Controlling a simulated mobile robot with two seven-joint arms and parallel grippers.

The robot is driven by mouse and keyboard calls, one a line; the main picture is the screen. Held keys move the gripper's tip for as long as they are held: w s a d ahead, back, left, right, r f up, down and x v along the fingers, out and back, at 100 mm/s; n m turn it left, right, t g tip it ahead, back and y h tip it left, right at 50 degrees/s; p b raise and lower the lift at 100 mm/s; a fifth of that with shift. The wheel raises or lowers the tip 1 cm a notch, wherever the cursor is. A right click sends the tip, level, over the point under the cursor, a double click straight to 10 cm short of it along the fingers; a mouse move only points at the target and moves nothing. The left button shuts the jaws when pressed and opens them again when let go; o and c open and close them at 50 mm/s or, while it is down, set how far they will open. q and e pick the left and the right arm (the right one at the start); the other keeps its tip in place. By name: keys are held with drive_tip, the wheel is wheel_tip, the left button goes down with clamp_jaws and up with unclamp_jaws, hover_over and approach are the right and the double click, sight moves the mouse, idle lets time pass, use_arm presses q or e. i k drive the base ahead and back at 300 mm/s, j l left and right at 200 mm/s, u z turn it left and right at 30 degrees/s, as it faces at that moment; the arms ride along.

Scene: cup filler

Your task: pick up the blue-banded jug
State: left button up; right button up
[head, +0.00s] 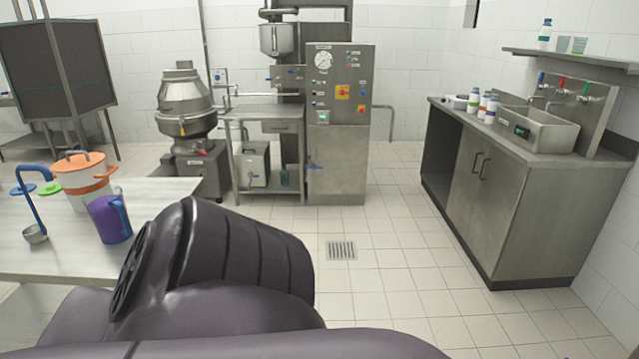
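A purple jug (108,219) with a blue handle stands upright near the right edge of the light table (165,197) at the left. I cannot make out a separate blue band on it, and I see no other jug clearly marked with one. Neither of my grippers shows in the head view. A dark arm of mine fills the lower middle of the view and covers part of the table's front right. Nothing is seen touching the jug.
Beside the jug are a white pot with an orange lid (78,160), a blue-handled ladle (36,234) and a green disc (50,188). A steel counter (500,185) with bottles and a sink stands right. Machines line the back wall. The tiled middle floor is clear.

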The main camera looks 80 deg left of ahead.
sight(105, 206)
drive_tip(key=k+l+u, duration=0.1)
drive_tip(key=u, duration=3.55)
